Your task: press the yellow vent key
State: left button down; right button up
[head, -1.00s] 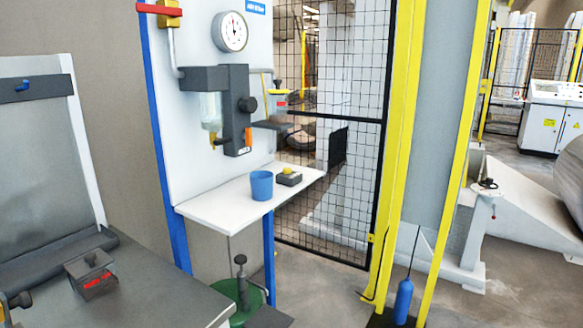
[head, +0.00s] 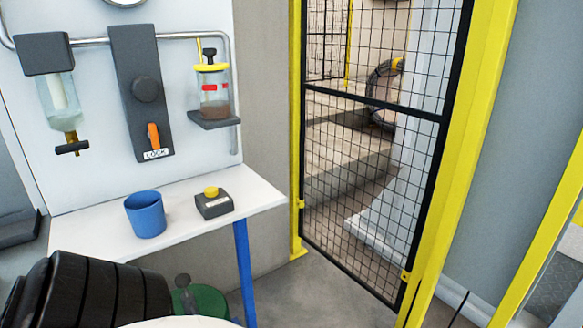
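The yellow key (head: 211,192) is a small round dome on top of a dark box (head: 214,207) with a small pale label on its front. The box sits on the white shelf (head: 265,199), near its right end. A blue cup (head: 145,213) stands on the shelf to the left of the box, apart from it. Neither of my grippers shows in the head view. A black ribbed part and a white part at the bottom left look like my own arm, and they hide the shelf's front left part.
On the panel above the shelf are a filter bowl (head: 61,103), a dark plate with a knob and orange lever (head: 154,136), and a yellow-capped jar (head: 213,90). A green canister (head: 202,304) stands below. A mesh gate (head: 365,190) stands to the right.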

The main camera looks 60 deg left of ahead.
aim_at(210, 191)
jog(key=i, duration=0.95)
jog(key=u, duration=3.2)
